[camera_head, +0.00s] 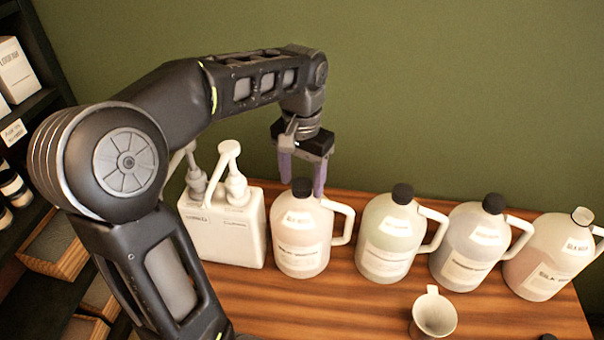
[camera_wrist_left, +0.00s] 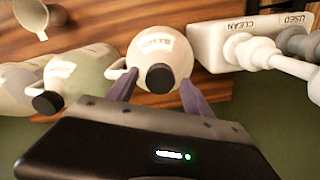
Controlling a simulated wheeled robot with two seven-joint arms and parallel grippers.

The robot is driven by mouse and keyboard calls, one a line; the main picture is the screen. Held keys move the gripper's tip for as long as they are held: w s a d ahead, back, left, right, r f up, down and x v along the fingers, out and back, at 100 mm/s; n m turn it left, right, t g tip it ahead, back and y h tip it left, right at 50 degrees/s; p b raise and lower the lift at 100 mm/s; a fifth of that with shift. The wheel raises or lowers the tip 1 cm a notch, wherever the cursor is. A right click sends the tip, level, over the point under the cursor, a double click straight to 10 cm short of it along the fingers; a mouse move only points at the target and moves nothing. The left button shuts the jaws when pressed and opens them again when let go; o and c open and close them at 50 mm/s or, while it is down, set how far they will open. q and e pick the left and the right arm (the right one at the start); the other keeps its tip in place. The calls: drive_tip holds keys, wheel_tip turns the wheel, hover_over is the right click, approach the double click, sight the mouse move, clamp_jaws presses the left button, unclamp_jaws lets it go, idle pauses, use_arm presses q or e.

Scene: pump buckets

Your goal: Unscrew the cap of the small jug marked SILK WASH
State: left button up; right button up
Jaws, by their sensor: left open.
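The rightmost jug (camera_head: 545,262) has a large label that seems to start with SILK. Its mouth (camera_head: 583,215) shows pale and open, with no black cap on it. My left gripper (camera_head: 302,188) is open, pointing down over the leftmost jug (camera_head: 297,240), whose small label I cannot read. In the left wrist view, that jug's black cap (camera_wrist_left: 160,77) lies between the two purple fingertips, with gaps on both sides. My right gripper is not in view.
Two more black-capped jugs (camera_head: 388,240) (camera_head: 466,250) stand in the row. A white pump container (camera_head: 225,232) stands left of the leftmost jug. A pale cup (camera_head: 434,315) sits in front. A small dark object (camera_head: 547,337) is cut off at the bottom edge.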

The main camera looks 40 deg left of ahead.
use_arm(q)
drive_tip(key=m, duration=0.4)
drive_tip(key=shift+m, duration=0.4)
drive_tip(key=shift+c, duration=0.6)
clamp_jaws()
drive_tip(key=n, duration=0.7)
drive_tip(key=shift+n, duration=0.4)
drive_tip(key=n, duration=0.7)
